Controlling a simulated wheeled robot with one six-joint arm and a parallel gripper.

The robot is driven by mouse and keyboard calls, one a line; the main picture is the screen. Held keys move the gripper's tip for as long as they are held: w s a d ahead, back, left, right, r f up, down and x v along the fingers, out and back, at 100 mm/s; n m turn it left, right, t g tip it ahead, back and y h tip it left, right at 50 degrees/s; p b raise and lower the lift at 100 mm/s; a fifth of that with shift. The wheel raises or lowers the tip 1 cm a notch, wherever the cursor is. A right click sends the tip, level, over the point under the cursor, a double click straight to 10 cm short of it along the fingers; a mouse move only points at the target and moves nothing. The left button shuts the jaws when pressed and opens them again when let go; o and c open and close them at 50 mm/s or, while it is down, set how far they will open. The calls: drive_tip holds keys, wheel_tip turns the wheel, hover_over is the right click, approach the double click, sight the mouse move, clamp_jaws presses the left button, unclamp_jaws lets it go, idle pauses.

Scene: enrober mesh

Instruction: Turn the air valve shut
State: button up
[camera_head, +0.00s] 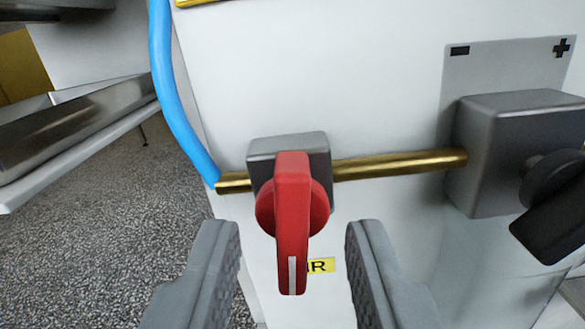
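The air valve is a grey block (262,153) on a brass pipe, with a red handle (291,220) on its front. The handle's lever points down in the picture, across the line of the pipe, and has a white mark near its lower end. My gripper (299,245) is open, with one grey finger to the left and one to the right of the lever. Both fingers look apart from it. A yellow label (321,266) below is partly hidden by the lever.
The brass pipe (400,164) runs right to a grey box (480,150) with a black knob (555,205), under a plate with minus and plus marks. A blue hose (172,100) joins the pipe's left end. A white panel (320,75) stands behind. Metal trays (75,130) are at left above speckled floor.

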drive_tip(key=shift+w, duration=1.1)
drive_tip(key=c, duration=0.6)
drive_tip(key=shift+n, duration=0.9)
drive_tip(key=o, duration=0.6)
drive_tip(key=shift+s, duration=0.1)
drive_tip(key=s, duration=1.7)
drive_tip(key=shift+s, duration=0.15)
